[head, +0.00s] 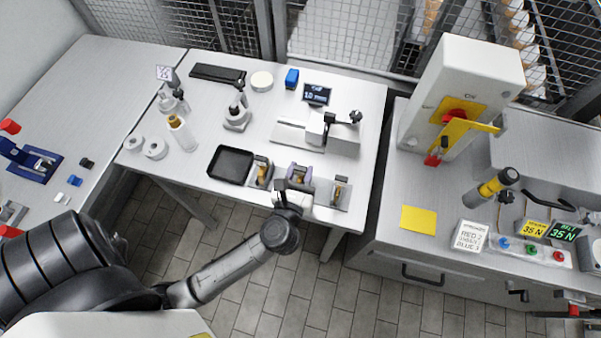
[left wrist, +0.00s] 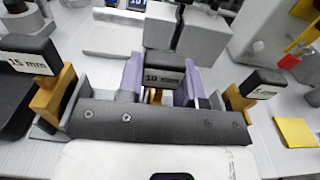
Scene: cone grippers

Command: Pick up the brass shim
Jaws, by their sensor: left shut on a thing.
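A shim with a black "10 mm" cap (left wrist: 163,78) and a little brass showing below it stands between the purple fingers of my left gripper (left wrist: 163,84). The gripper is shut on it. In the head view my left gripper (head: 300,174) is at the front edge of the table, over the shim row. I cannot tell whether the shim is clear of its holder. A brass shim with a "15 mm" cap (left wrist: 28,56) stands to the left; another brass shim (left wrist: 238,100) with a black cap stands to the right. My right gripper is not in view.
A black tray (head: 231,148) lies left of the row. Behind it are a grey gauge fixture (head: 342,138) and a small display (head: 316,94) that seems to read 10 mm. A yellow sheet (head: 419,220) lies on the right bench, across a gap.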

